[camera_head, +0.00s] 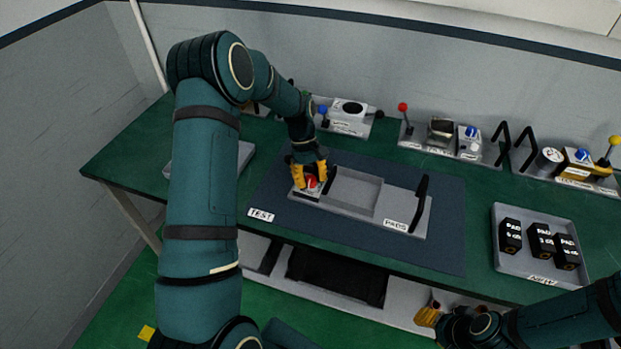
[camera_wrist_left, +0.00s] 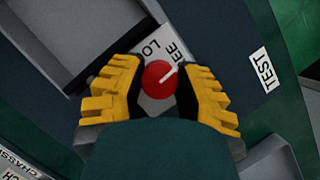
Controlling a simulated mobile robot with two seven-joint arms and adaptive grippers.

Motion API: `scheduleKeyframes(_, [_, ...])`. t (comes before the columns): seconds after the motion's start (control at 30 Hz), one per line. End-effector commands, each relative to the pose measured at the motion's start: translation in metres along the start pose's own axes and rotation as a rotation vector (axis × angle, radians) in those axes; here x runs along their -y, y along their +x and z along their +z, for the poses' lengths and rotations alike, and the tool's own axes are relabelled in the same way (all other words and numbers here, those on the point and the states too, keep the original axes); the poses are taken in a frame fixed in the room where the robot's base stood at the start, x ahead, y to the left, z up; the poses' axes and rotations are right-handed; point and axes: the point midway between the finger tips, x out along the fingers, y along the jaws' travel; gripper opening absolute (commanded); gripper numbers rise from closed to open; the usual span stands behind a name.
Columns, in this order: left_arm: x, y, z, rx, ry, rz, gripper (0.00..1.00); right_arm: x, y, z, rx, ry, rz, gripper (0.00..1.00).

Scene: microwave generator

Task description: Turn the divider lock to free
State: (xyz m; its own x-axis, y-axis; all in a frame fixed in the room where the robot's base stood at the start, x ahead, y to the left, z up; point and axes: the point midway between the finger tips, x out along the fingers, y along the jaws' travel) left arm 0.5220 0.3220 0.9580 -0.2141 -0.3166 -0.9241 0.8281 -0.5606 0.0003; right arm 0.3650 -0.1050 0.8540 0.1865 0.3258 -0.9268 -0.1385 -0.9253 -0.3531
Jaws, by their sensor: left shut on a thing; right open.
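The divider lock is a round red knob (camera_head: 312,182) with a white pointer line, on a small light plate at the left end of a grey tray fixture (camera_head: 352,193). In the left wrist view the red knob (camera_wrist_left: 159,78) sits between the yellow fingers. Its white line points up and right, toward the partly hidden label ending in "EE"; "LO" shows beside it. My left gripper (camera_head: 309,172) points down over the knob and is shut on it. My right gripper (camera_head: 428,315) is open and empty at the table's front edge.
A tray of black pads (camera_head: 511,264) stands at the right. Devices with colored levers and knobs (camera_head: 440,130) line the back. The dark mat (camera_head: 440,250) is clear around the fixture. A "TEST" label (camera_head: 261,215) lies at the mat's left front.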

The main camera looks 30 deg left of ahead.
Motion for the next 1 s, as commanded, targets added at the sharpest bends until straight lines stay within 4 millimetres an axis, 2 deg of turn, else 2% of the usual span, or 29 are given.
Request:
scheduleKeyframes(0.07, [0.001,0.003,0.001,0.006,-0.001,-0.005,0.0,0.0,0.0,0.0,0.0,0.0,0.0,0.47])
scheduleKeyframes(0.1, [0.001,0.003,0.001,0.006,-0.001,-0.005,0.43,0.0,0.0,0.0,0.0,0.0,0.0,0.47])
scheduleKeyframes(0.13, [0.001,0.003,0.001,0.006,-0.001,-0.004,0.5,0.0,0.0,0.0,0.0,0.0,0.0,0.47])
scheduleKeyframes(0.47, [0.0,-0.004,0.0,0.0,-0.001,0.0,0.5,0.0,0.0,0.0,0.0,0.0,0.0,0.47])
scheduleKeyframes(0.63, [0.0,-0.028,0.0,-0.002,-0.001,0.001,0.5,0.0,0.0,0.0,0.0,0.0,0.0,0.47])
scheduleKeyframes(1.0, [0.0,-0.098,0.0,0.001,-0.001,0.0,0.5,0.0,0.0,0.0,0.0,0.0,0.0,0.47])
